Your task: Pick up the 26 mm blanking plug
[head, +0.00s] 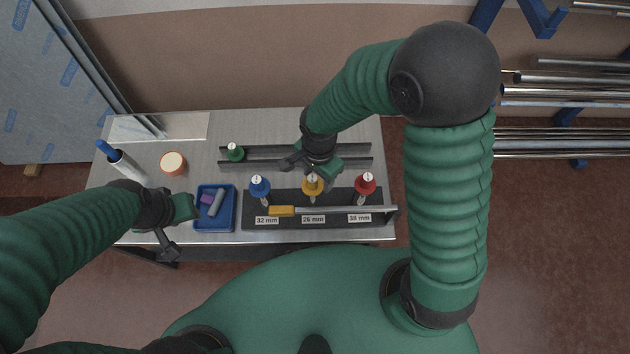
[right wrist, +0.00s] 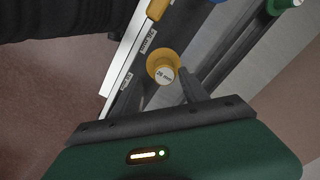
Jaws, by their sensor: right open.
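The 26 mm blanking plug (head: 312,186) is yellow with a pale round cap and stands in the dark rack, above the 26 mm label.
A blue plug (head: 260,188) and a red plug (head: 365,184) flank the yellow one. A yellow-handled tool (head: 282,211) lies along the rack's front. A green plug (head: 235,152) stands by the rear rails.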

